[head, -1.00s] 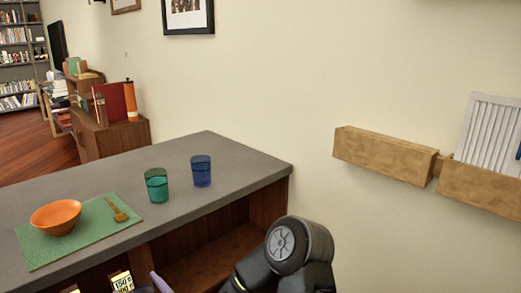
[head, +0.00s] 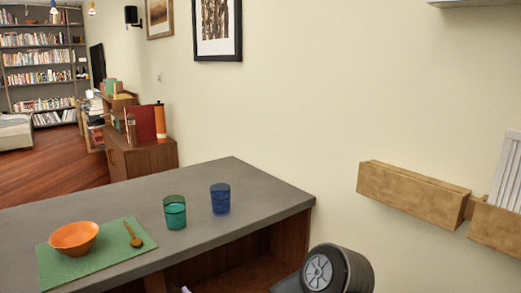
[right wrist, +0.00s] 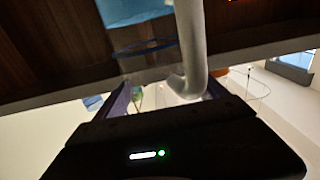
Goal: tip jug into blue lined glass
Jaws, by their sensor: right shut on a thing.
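A blue glass (head: 220,199) stands upright on the grey counter (head: 110,198), near its right end. A green glass (head: 174,213) stands just left of it. In the right wrist view my right gripper (right wrist: 168,92) is shut on a pale, see-through thing with a curved handle (right wrist: 190,45), which looks like the jug. Only part of it shows, so its tilt and contents cannot be told. In the head view my dark right arm comes up at the bottom, right of the counter, and the jug is out of frame. My left gripper is not in view.
An orange bowl (head: 74,238) and a wooden spoon (head: 133,235) lie on a green mat (head: 95,252) at the counter's left. A wooden wall box (head: 412,192) sticks out at the right. The counter behind the glasses is clear.

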